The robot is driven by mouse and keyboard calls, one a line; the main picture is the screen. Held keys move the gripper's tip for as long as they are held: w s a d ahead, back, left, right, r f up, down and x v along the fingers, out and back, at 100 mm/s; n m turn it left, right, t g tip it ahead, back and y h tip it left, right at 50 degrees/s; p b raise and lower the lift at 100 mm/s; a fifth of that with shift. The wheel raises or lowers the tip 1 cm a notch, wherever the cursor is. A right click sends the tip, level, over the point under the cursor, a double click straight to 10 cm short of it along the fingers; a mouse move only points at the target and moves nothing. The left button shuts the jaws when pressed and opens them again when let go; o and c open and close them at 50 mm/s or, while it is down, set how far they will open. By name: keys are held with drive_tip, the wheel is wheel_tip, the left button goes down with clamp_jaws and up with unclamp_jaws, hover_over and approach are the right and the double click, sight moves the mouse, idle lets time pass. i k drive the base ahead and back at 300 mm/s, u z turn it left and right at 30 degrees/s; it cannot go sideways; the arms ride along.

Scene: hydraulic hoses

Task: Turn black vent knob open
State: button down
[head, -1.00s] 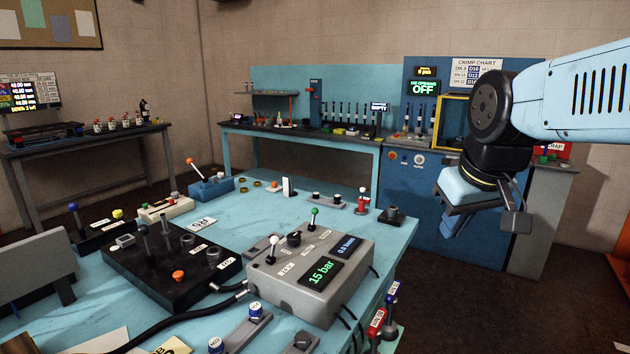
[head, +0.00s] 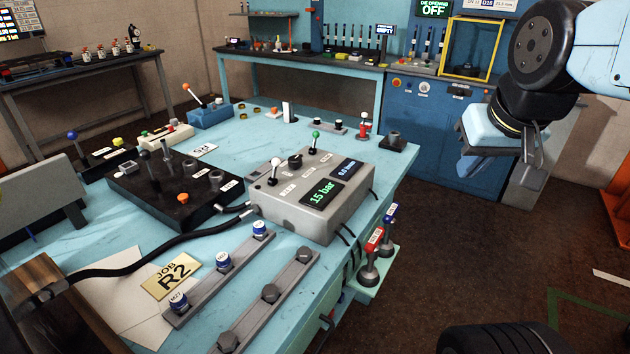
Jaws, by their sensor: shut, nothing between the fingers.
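A grey control box (head: 322,228) stands on the light blue bench. On its top is a short black knob (head: 295,160), which I take for the vent knob. It sits between a white-tipped lever (head: 276,168) and a green-tipped lever (head: 315,140). The small labels are too small to read. The box's larger display (head: 320,192) reads 15 bar. My gripper (head: 468,172) is shut and empty. It hangs well to the right of the box, past the bench's right edge, apart from the knob.
A black block with levers and an orange knob (head: 183,198) lies left of the box, with a black hose (head: 150,260) in front. Red and blue handles (head: 375,240) stand off the bench's right side.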

sight(294, 163)
drive_tip(key=z, duration=0.8)
drive_tip(key=k, duration=1.05)
drive_tip(key=u, duration=0.9)
drive_tip(key=i, duration=1)
drive_tip(key=z, duration=0.05)
